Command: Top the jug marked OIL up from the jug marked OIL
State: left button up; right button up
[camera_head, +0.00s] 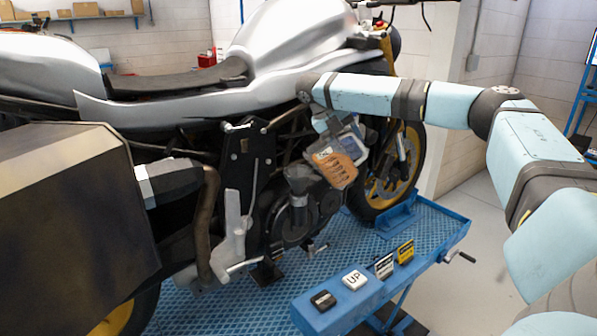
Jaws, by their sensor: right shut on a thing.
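My right arm reaches in from the right to the side of the motorcycle. My right gripper (340,127) points down and is shut on a tilted orange-brown and white jug (337,166), held in front of the engine. Its marking is too small to read. A grey funnel-shaped thing (299,184) is just left of the jug, against the engine; I cannot tell whether they touch or whether liquid is flowing. I cannot make out a second jug. My left gripper is not in view.
The silver motorcycle (290,40) stands on a blue lift platform (185,312). A blue control rail (335,312) in front carries several small blocks, one marked UP (355,279). A large dark box-shaped part (70,220) fills the left foreground. Grey floor (480,230) is clear at right.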

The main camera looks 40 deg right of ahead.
jog(key=shift+w+a+r+g+h, duration=0.35)
jog(key=shift+g+h, duration=0.15)
jog(key=shift+h, duration=0.1)
dwell(2.9)
jog(key=shift+w+a+r+g+h, duration=0.2)
jog(key=shift+r+g+h, duration=0.1)
jog(key=shift+r+g, duration=0.1)
jog(key=shift+w+a+r+g+h, duration=0.1)
jog(key=shift+w+r+g+h, duration=0.05)
jog(key=shift+r+g+h, duration=0.2)
dwell(3.8)
